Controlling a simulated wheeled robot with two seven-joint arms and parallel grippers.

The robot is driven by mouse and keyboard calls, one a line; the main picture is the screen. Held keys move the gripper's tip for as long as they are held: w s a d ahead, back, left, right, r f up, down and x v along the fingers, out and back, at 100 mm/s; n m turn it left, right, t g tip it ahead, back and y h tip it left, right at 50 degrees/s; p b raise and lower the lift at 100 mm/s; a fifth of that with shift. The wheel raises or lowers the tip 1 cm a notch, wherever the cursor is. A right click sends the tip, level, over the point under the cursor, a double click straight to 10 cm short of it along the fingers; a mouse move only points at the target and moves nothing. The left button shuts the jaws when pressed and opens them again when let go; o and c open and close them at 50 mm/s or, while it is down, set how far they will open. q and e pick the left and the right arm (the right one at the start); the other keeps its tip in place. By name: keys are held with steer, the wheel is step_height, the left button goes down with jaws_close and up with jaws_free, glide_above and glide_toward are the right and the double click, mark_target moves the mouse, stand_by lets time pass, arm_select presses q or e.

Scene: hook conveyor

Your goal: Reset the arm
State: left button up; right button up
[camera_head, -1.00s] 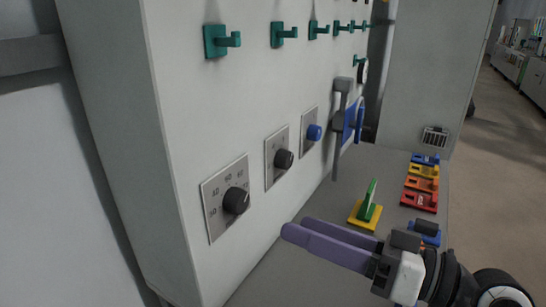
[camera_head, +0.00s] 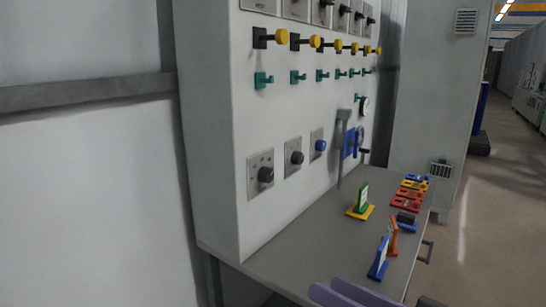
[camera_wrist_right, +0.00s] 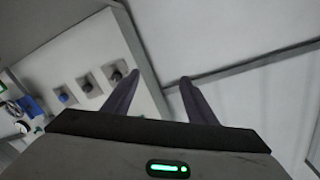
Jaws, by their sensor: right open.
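My right gripper (camera_head: 330,288) shows its two purple fingers at the bottom edge of the head view, low in front of the grey table (camera_head: 290,258). In the right wrist view the same gripper (camera_wrist_right: 158,81) has its fingers apart, with nothing between them. Behind them are the white panel with knobs and a pale wall. The rest of the right arm is mostly out of the head view. My left gripper does not show.
The white panel (camera_head: 217,150) carries dials, green hooks (camera_head: 263,80) and yellow-tipped pegs (camera_head: 283,36). On the table stand a green-and-yellow holder (camera_head: 361,210), a blue stand (camera_head: 378,258), an orange stand (camera_head: 393,237) and several coloured blocks (camera_head: 406,203). The table's front left is bare.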

steer(key=d+f+m+h, duration=0.35)
steer(key=f+h, duration=0.25)
steer(key=f, duration=1.5)
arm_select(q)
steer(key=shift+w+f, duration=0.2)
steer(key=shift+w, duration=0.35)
arm_select(e)
steer(key=s+d+f+g+h, duration=0.1)
steer(key=s+f+h, duration=0.1)
steer(key=s+f, duration=0.5)
steer(key=s+d+f+n+g+h, duration=0.1)
steer(key=s+d+f+h, duration=0.1)
steer(key=s+f, duration=0.5)
step_height(320, 180, down, 5)
steer(key=shift+f+g+h, duration=0.1)
steer(key=shift+g+h, duration=0.3)
steer(key=shift+h, duration=0.1)
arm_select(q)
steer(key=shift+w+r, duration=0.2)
arm_select(e)
steer(key=shift+n, duration=0.25)
